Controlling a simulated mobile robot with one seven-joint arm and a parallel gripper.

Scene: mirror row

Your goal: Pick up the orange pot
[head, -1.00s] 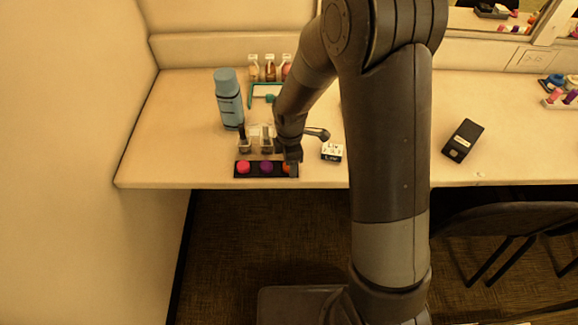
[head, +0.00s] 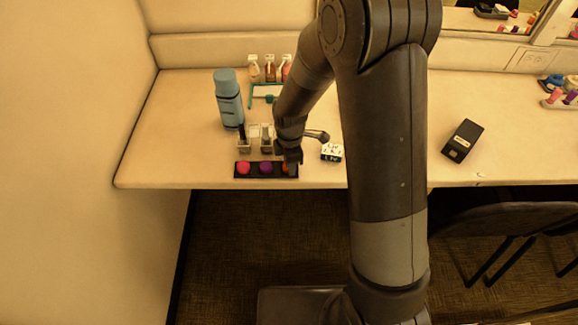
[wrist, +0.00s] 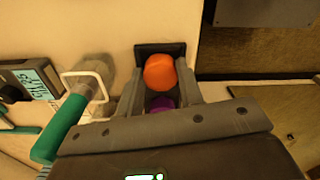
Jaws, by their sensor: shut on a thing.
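The orange pot (wrist: 159,72) is round and sits at one end of a black tray (wrist: 173,48) in the wrist view. In the head view only a sliver of the orange pot (head: 286,167) shows behind my gripper (head: 290,162). My gripper (wrist: 160,82) points down at the tray, its fingers on either side of the orange pot and shut on it. A purple pot (head: 266,168) and a pink-red pot (head: 243,168) sit in the same tray to the left. The pot appears still at tray level.
Two small bottles (head: 242,140) and a brush (head: 316,135) are close behind the tray. A blue spray can (head: 229,100) stands to the left, and a small white box (head: 331,152) lies to the right. The counter's front edge is just before the tray.

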